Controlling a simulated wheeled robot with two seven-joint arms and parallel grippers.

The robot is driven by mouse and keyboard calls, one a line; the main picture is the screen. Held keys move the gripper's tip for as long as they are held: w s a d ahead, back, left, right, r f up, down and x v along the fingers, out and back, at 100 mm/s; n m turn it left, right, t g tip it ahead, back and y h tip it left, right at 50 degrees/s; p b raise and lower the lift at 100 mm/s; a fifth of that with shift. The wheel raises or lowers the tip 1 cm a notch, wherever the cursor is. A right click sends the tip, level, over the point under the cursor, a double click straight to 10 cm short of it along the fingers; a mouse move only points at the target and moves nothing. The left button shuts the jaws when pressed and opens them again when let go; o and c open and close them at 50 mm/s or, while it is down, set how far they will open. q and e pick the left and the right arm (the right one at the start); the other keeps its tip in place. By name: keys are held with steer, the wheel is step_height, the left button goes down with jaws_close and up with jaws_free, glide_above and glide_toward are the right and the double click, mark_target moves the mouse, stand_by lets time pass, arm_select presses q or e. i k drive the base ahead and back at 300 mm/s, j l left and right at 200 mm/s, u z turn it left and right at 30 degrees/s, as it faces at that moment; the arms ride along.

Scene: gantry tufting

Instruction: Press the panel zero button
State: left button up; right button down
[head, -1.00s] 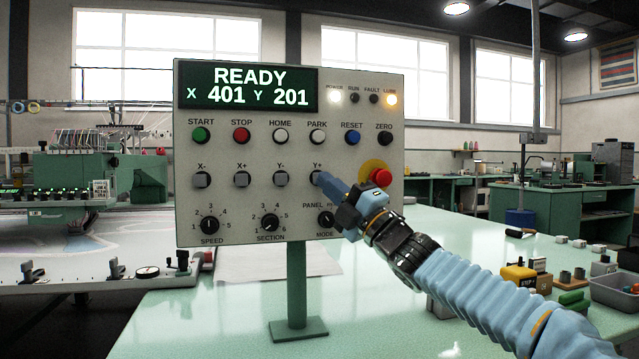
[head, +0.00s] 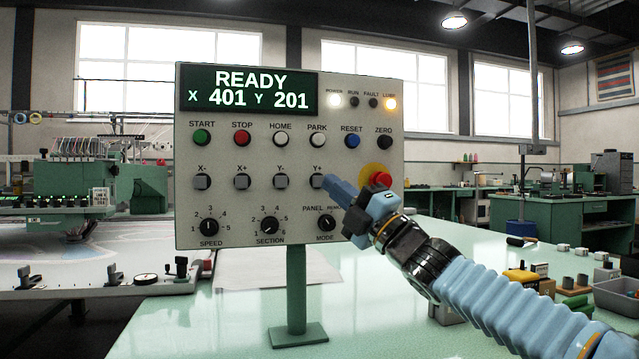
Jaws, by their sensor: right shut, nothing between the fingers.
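The control panel (head: 250,220) stands on a green post, its display (head: 248,91) reading READY, X 401, Y 201. The black ZERO button (head: 384,142) is at the right end of the upper button row. My right gripper (head: 328,183) is shut and empty, its tip just right of the grey Y+ button (head: 316,181), below and left of the ZERO button. I cannot tell whether the tip touches the panel face. My left gripper is not in view.
The red emergency stop (head: 380,180) on its yellow ring sits under the ZERO button, partly behind my right gripper. The blue RESET button (head: 352,140) is left of ZERO. Small blocks and a grey bin (head: 618,298) lie on the green table (head: 215,330) at right.

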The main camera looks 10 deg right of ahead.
mark_target(386, 141)
steer(key=k, duration=1)
